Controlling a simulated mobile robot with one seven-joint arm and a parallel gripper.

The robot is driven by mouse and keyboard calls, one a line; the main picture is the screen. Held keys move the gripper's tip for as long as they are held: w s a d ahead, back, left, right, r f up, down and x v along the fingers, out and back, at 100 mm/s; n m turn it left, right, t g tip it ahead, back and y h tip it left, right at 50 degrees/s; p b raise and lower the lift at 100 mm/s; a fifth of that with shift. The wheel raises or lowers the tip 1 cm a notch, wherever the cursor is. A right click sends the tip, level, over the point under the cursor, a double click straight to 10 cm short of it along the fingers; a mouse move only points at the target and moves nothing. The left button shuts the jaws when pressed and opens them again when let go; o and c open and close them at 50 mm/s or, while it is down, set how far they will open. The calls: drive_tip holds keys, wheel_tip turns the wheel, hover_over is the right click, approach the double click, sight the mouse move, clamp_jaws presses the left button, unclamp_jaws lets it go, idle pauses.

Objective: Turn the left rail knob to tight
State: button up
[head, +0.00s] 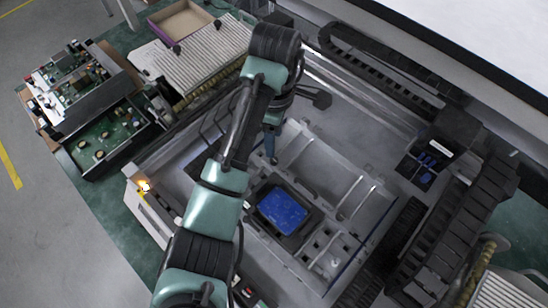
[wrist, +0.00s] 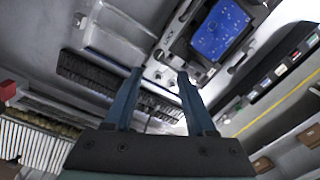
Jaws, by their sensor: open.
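My gripper (head: 270,148) hangs over the grey machine bed, above and left of the blue screen in the head view. In the wrist view my gripper (wrist: 160,72) is open, with two blue fingers apart and nothing between them. I cannot make out for certain which part is the left rail knob. Silver rails (head: 356,198) cross the machine bed to the right of the gripper. Small round fittings show on a light panel near the fingertips in the wrist view (wrist: 158,74). Whether any is a rail knob, or how it is turned, is not clear.
Black cable chains (head: 385,72) run along the back and right. Open circuit-board trays (head: 103,138) and a cardboard box (head: 181,22) stand at the left. The grey bed's upper right is fairly clear.

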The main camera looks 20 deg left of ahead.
sight(274, 160)
wheel_tip(274, 160, down, 8)
idle(0.4)
drive_tip(key=shift+c, duration=0.2)
clamp_jaws()
